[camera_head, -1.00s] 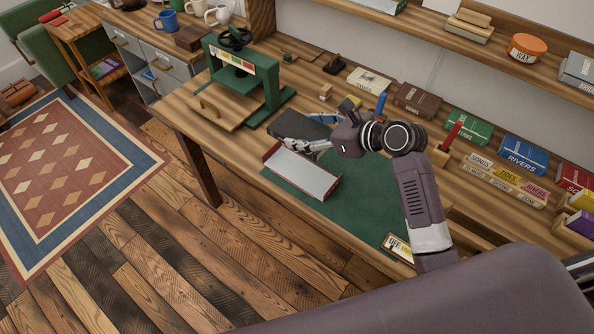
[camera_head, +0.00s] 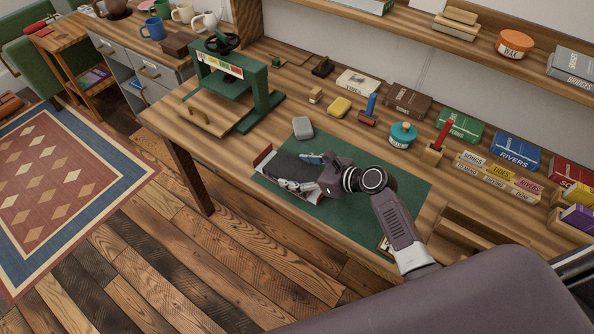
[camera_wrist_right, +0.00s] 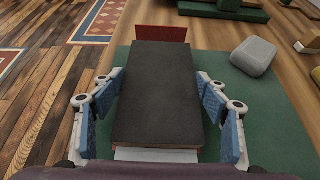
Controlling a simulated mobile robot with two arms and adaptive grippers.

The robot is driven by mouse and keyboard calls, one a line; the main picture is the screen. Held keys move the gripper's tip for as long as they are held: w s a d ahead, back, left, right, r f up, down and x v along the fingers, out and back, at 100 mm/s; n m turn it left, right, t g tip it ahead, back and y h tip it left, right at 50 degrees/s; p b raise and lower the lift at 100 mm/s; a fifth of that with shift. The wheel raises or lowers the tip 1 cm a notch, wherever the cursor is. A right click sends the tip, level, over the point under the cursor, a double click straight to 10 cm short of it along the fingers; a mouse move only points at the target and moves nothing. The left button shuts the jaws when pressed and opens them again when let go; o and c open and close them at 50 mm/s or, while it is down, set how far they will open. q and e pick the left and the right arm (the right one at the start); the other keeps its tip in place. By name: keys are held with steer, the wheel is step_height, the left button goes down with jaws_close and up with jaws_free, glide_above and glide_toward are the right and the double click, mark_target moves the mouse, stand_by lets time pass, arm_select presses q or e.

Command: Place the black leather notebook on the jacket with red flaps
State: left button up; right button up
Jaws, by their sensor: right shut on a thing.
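The black leather notebook (camera_head: 287,164) is between the fingers of my right gripper (camera_head: 308,172). In the right wrist view the notebook (camera_wrist_right: 157,92) lies lengthwise over the jacket, with finger pads along both long sides. The jacket shows a red flap (camera_head: 264,157) at its left end in the head view. In the wrist view its red flap (camera_wrist_right: 161,34) stands past the far end, and a pale strip (camera_wrist_right: 155,155) shows at the near end. The notebook hides most of the jacket. I cannot tell whether they touch. My left gripper is out of view.
The jacket lies on a green mat (camera_head: 385,185) on the workbench. A green press (camera_head: 232,85) stands at the left. A teal jar (camera_head: 402,135), a yellow block (camera_head: 339,107) and several books line the back.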

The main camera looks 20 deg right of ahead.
steer(key=o, duration=1.1)
steer(key=shift+c, duration=0.2)
steer(key=shift+o, duration=1.2)
steer(key=shift+r, duration=0.1)
steer(key=v, duration=1.2)
